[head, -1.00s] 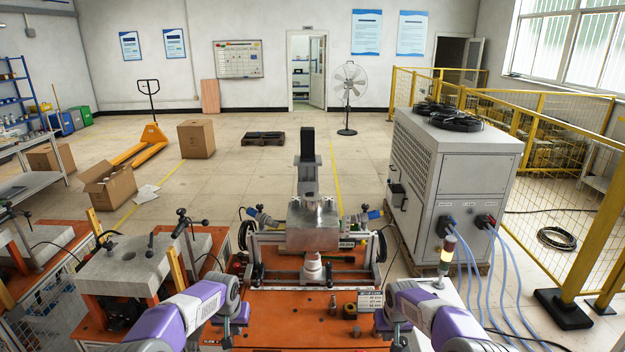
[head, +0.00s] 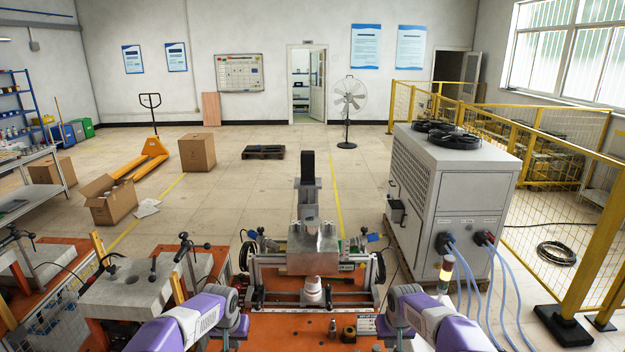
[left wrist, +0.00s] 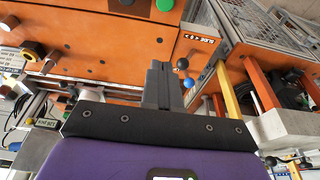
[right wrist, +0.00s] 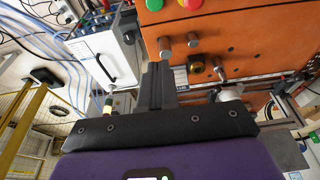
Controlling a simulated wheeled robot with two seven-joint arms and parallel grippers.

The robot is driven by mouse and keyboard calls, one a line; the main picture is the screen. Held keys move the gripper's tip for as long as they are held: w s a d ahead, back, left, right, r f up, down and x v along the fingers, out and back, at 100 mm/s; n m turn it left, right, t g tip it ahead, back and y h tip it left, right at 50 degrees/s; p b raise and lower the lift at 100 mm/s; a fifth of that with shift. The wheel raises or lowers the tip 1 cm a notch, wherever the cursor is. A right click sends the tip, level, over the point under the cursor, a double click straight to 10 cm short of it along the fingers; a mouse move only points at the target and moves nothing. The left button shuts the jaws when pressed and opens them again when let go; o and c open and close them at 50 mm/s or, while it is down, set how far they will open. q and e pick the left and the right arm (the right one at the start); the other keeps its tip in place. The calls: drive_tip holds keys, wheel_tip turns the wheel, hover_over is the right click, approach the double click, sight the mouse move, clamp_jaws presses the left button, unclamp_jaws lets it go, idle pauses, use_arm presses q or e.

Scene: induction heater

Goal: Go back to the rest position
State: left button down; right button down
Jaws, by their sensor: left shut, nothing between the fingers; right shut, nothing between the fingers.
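My left gripper (left wrist: 158,75) is shut and empty in the left wrist view, its dark fingers together over the orange worktop. My right gripper (right wrist: 155,75) is shut and empty in the right wrist view, also over the orange worktop. In the head view my purple left arm (head: 190,318) comes in at the lower left and my right arm (head: 430,315) at the lower right. They stand apart on either side of the orange worktop (head: 290,325). The fingertips are hard to make out in the head view.
The metal heater fixture (head: 313,250) stands ahead between my arms, with a white cylindrical part (head: 313,290) before it. Small cylinders (head: 348,333) stand on the worktop. A grey cabinet (head: 460,190) with hoses is at right. Clamp benches (head: 135,285) are at left.

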use_arm(q)
drive_tip(key=shift+f, duration=0.1)
use_arm(e)
drive_tip(key=shift+f, duration=0.1)
